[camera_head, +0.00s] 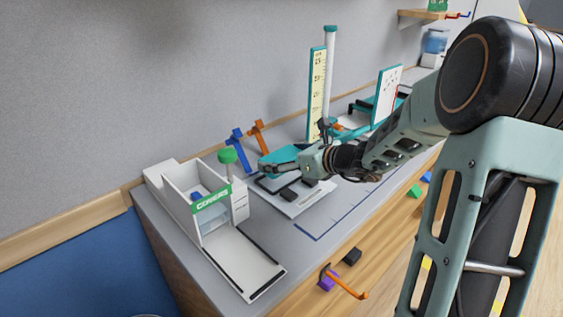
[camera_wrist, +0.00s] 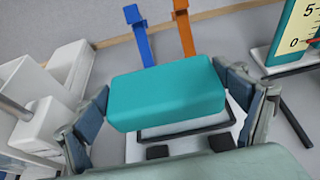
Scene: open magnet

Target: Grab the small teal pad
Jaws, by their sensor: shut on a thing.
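The small teal pad (camera_wrist: 168,94) is a rounded block in the middle of the wrist view. It sits between the two fingers of my gripper (camera_wrist: 166,112), and both fingers reach its sides. In the head view the pad (camera_head: 283,156) shows as a teal patch at the end of my arm, above a white board with black blocks. My gripper (camera_head: 285,165) is shut on the pad there. Its underside is hidden, so I cannot tell from the wrist view how far it is from the board.
A white box labelled GOKERS (camera_head: 212,202) stands to the left on the grey counter (camera_head: 300,233). A blue holder (camera_head: 237,150) and an orange holder (camera_head: 258,137) stand behind the pad. A tall scale panel (camera_head: 317,85) rises at the right. The front counter strip is clear.

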